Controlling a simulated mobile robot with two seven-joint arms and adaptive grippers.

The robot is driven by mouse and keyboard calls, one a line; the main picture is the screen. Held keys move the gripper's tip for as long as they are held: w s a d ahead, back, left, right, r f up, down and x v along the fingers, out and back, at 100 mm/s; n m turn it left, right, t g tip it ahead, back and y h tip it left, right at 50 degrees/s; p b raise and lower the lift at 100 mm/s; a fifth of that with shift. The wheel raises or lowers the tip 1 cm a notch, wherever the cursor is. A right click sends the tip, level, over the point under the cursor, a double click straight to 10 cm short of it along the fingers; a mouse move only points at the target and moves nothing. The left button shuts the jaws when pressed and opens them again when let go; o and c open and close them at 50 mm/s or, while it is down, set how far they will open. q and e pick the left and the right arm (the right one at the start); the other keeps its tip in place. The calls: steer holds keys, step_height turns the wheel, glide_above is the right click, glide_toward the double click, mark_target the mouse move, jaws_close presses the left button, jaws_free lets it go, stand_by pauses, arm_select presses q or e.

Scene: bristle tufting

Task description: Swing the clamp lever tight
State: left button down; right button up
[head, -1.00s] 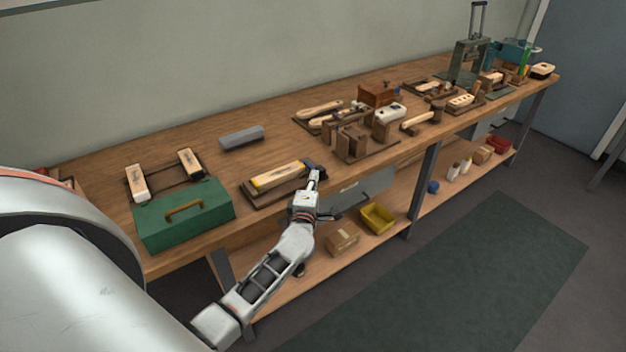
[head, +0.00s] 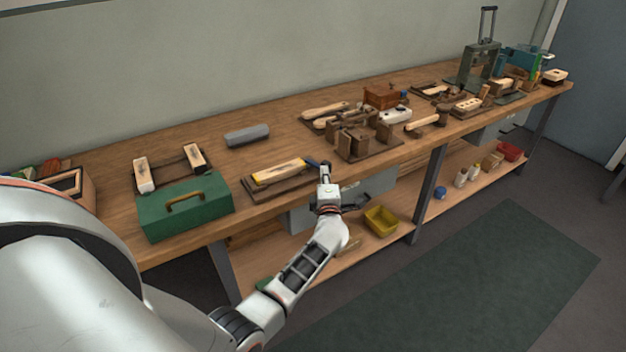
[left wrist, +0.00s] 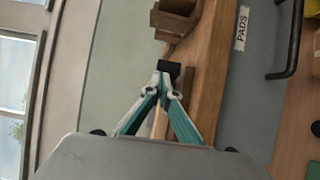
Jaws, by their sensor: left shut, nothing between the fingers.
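My left gripper (head: 325,166) is at the bench's front edge, just right of the yellow-edged wooden block (head: 279,172) on its dark board (head: 262,188). In the left wrist view its dark fingertips (left wrist: 168,69) are together with nothing between them. A brown wooden fixture (head: 362,141) with upright blocks stands to the right of the gripper; in the left wrist view a brown wooden part (left wrist: 176,18) shows beyond the fingertips, apart from them. I cannot clearly pick out the clamp lever in either view. My right gripper is not in view.
A green toolbox (head: 185,212) stands at the left front of the bench (head: 225,165). A grey block (head: 247,135) lies behind. The lower shelf holds a yellow bin (head: 381,220). A black handle (left wrist: 288,45) shows below the bench edge.

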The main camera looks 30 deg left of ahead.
arm_select(q)
steer(key=w+b, duration=0.1)
steer(key=w, duration=0.1)
steer(key=w+b, duration=0.1)
steer(key=w, duration=0.2)
steer(key=w+d+b, duration=0.1)
steer(key=w, duration=0.1)
steer(key=shift+w+f, duration=0.15)
steer(key=shift+f, duration=0.1)
steer(key=shift+w+b, duration=0.35)
steer(key=shift+b, duration=0.1)
steer(key=shift+b+x, duration=0.85)
steer(key=shift+x, duration=0.35)
steer(key=shift+w+a+f+b, duration=0.1)
steer(key=shift+w+a+b, duration=0.05)
steer(key=shift+w+b, duration=0.3)
steer(key=shift+w+a+f+b, duration=0.1)
steer(key=shift+w+a+b, duration=0.05)
steer(key=shift+w+b, duration=0.3)
steer(key=shift+w+a+r+n+g+y+b, duration=0.15)
steer(key=shift+w+n+g+y+b, duration=0.1)
steer(key=shift+n+g+y+b, duration=0.35)
steer(key=shift+a+r, duration=0.15)
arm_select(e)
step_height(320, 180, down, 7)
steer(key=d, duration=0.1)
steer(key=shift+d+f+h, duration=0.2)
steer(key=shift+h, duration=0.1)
arm_select(q)
steer(key=shift+r, duration=0.1)
